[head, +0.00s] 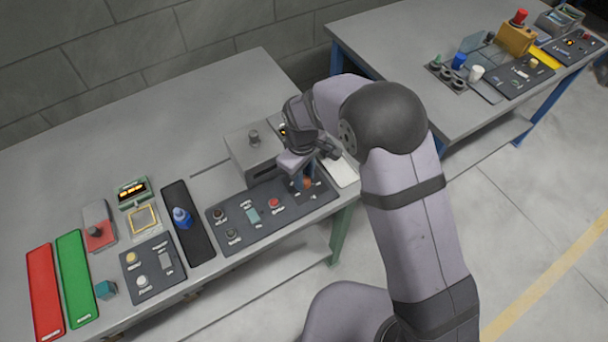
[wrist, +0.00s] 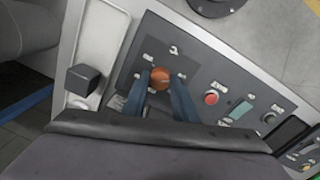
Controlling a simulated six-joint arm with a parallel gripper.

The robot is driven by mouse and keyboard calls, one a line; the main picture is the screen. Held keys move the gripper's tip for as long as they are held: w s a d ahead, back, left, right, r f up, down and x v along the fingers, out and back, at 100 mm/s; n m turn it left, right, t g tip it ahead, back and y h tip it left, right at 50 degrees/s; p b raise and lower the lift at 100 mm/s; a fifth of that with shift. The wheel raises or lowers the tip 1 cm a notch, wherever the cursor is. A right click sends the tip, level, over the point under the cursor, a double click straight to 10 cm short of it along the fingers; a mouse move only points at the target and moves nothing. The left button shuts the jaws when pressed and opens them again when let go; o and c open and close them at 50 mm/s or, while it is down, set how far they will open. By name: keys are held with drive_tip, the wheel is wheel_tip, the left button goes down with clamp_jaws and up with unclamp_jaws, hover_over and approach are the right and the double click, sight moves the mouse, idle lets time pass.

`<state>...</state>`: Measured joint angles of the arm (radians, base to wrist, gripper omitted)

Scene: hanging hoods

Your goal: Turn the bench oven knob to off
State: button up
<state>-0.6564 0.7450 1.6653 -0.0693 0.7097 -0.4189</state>
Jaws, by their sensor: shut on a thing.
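The orange-brown knob (head: 308,183) sits at the right end of the dark control panel (head: 240,238) on the near bench. Small white labels surround it, too small to read. In the wrist view the knob (wrist: 160,78) lies between the two blue-grey fingers. My gripper (head: 302,180) points down over the panel and is shut on the knob; it also shows in the wrist view (wrist: 160,88). The fingers touch the knob's sides and partly hide it. I cannot tell the knob's exact pointing direction.
A red button (head: 274,202) and a green switch (head: 253,215) sit left of the knob. A grey box (head: 252,150) stands behind the panel. A white tray (head: 345,174) lies to the right. A second bench with devices stands at the far right.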

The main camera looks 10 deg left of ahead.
drive_tip(key=shift+w+r, duration=0.1)
drive_tip(key=o, duration=1)
drive_tip(key=shift+o, duration=0.2)
drive_tip(key=shift+r, duration=0.1)
drive_tip(key=shift+s+a+r+b, duration=0.15)
drive_tip(key=shift+r+b, duration=0.3)
drive_tip(key=shift+r, duration=1.35)
drive_tip(key=shift+s+d+r+b, duration=0.1)
drive_tip(key=shift+r+b, duration=0.3)
drive_tip(key=shift+r, duration=1.35)
